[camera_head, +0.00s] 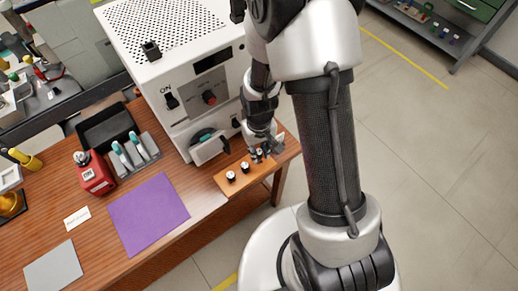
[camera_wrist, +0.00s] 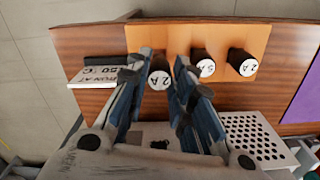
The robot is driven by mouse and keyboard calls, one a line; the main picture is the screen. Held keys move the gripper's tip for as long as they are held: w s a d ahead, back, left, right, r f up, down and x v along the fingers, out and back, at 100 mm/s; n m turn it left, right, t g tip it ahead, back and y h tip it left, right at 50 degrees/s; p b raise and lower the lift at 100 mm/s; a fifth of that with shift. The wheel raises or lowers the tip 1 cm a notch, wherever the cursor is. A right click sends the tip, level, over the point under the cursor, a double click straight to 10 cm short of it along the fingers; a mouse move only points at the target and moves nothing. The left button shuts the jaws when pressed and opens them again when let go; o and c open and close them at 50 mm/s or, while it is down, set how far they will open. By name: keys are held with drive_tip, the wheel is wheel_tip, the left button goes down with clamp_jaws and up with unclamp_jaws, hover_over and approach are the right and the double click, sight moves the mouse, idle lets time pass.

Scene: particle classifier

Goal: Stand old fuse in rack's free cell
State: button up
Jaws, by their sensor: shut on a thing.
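My gripper (camera_head: 263,152) is at the right end of the orange wooden strip (camera_head: 220,187), low in front of the white machine. In the wrist view my gripper (camera_wrist: 161,62) is shut on a black fuse (camera_wrist: 159,78) with a white end marked 2 A. That fuse is upright over the strip; I cannot tell whether its foot touches it. Two similar fuses stand beside it in a row: the middle one (camera_wrist: 205,68), marked 5 A, and the outer one (camera_wrist: 241,62), marked 2 A. A grey rack (camera_head: 146,165) with several teal-topped items stands left of the machine.
The white machine (camera_head: 178,75) stands close behind my gripper, with a perforated top and knobs. A red box (camera_head: 97,178), a black tray (camera_head: 105,127) and a purple mat (camera_head: 148,214) are farther left on the wooden table.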

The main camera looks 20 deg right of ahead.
drive_tip(key=shift+f+b, duration=1)
drive_tip(key=shift+f, duration=0.35)
drive_tip(key=o, duration=1)
drive_tip(key=shift+c, duration=0.2)
drive_tip(key=shift+r, duration=0.15)
wheel_tip(320, 180, up, 12)
wheel_tip(320, 180, up, 12)
drive_tip(key=r+t, duration=0.1)
drive_tip(key=t, duration=0.1)
hover_over(259, 153)
drive_tip(key=s, duration=0.6)
drive_tip(key=s+r+t, duration=0.2)
drive_tip(key=s+r, duration=0.3)
drive_tip(key=s, duration=0.3)
drive_tip(key=shift+s+r+m+t, duration=0.3)
drive_tip(key=shift+r, duration=0.05)
